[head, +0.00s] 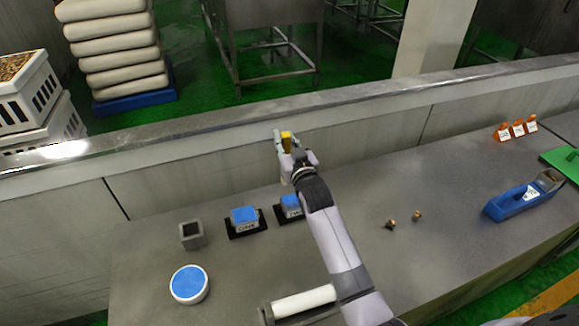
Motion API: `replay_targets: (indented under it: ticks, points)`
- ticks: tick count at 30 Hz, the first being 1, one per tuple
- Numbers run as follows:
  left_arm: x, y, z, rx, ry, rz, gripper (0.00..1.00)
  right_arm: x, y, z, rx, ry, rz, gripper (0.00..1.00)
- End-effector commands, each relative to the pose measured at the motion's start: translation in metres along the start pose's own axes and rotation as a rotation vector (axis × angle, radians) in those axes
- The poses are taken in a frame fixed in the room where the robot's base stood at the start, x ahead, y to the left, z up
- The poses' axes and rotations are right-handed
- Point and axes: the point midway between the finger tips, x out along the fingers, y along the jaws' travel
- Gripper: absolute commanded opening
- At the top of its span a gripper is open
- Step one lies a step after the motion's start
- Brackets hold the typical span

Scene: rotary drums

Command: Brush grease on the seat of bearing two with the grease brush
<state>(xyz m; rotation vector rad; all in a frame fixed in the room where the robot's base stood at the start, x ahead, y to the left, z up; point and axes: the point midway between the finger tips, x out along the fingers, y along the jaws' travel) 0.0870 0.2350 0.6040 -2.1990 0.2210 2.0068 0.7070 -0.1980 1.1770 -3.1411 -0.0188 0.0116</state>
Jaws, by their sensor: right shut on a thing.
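My right gripper (287,148) is shut on a yellow thing, probably the grease brush (286,137), near the low wall behind the bench. Its bristles cannot be made out. Two bearing blocks with blue tops stand on black bases: a left one (244,219) and a right one (291,203), partly hidden by my right arm. Their labels are too small to read, so I cannot tell which is bearing two. The gripper is beyond the right block and apart from both. A round white tub with a blue top (189,284) stands at the front left. My left gripper is out of view.
A small open grey box (191,234) stands left of the blocks. A white roller (304,301) lies at the front. Two brass pieces (390,224) lie right of my arm. A wall ledge (390,93) bounds the bench behind.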

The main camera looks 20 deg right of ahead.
Motion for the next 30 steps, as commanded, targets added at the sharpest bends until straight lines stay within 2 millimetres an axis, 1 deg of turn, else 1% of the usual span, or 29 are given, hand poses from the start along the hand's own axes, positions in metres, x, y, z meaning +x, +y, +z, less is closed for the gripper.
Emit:
replay_targets:
  ticks: [10, 16, 20, 30]
  points:
    - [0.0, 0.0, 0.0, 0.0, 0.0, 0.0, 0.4, 0.0, 0.0, 0.0, 0.0, 0.001, 0.0, 0.0]
    - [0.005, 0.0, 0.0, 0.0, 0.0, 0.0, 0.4, -0.002, 0.0, 0.008, 0.0, 0.0, 0.0, 0.0]
    - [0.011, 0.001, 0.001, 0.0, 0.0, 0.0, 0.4, -0.005, 0.0, 0.018, 0.0, 0.0, 0.0, 0.0]
    - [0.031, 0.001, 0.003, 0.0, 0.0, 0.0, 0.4, -0.017, 0.0, 0.056, 0.001, 0.0, 0.0, 0.0]
